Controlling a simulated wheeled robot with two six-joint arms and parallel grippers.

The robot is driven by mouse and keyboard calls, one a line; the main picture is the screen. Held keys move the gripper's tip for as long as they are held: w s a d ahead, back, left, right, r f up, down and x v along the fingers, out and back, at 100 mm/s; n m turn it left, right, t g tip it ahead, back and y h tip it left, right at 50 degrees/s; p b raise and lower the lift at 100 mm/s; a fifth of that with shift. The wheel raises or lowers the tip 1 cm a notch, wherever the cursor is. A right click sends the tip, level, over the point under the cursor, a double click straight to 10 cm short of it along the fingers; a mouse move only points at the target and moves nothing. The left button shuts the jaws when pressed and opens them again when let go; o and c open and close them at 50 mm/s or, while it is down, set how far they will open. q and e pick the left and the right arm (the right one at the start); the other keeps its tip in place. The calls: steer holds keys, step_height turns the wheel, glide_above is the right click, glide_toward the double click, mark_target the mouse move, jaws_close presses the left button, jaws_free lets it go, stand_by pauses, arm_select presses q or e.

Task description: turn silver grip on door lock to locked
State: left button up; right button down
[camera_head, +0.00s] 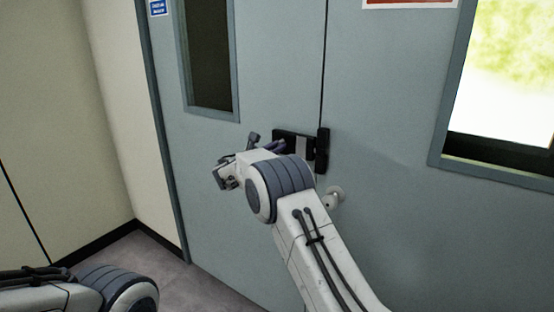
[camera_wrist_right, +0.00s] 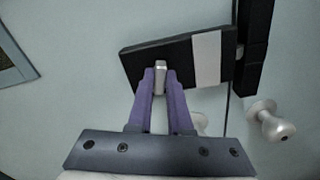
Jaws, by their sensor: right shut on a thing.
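The door lock (camera_head: 308,143) is a black box with a pale stripe, mounted on the grey-blue door beside the seam between the two leaves. It also shows in the right wrist view (camera_wrist_right: 180,58), tilted in the picture. The silver grip (camera_wrist_right: 161,66) stands out from the lock's black face, left of the pale stripe. My right gripper (camera_wrist_right: 160,78) has its two purple fingers closed on the silver grip, one on each side.
A round silver door knob (camera_head: 336,195) sits below the lock on the right leaf, close to my right arm; it also shows in the right wrist view (camera_wrist_right: 270,120). The black catch (camera_head: 323,150) stands at the seam. Windows are set in both leaves.

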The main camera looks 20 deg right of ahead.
steer(key=shift+a+f+m+b, duration=0.1)
steer(key=shift+f+m+b, duration=0.05)
steer(key=shift+m+b, duration=3.4)
steer(key=shift+f+m+b, duration=0.1)
steer(key=shift+m+b, duration=2.55)
steer(key=shift+b, duration=1.65)
steer(key=shift+r, duration=0.1)
steer(key=c, duration=0.8)
jaws_free()
steer(key=shift+c, duration=0.2)
steer(key=shift+s, duration=0.1)
steer(key=b+v, duration=0.1)
steer(key=v, duration=0.9)
steer(key=shift+s+a, duration=0.1)
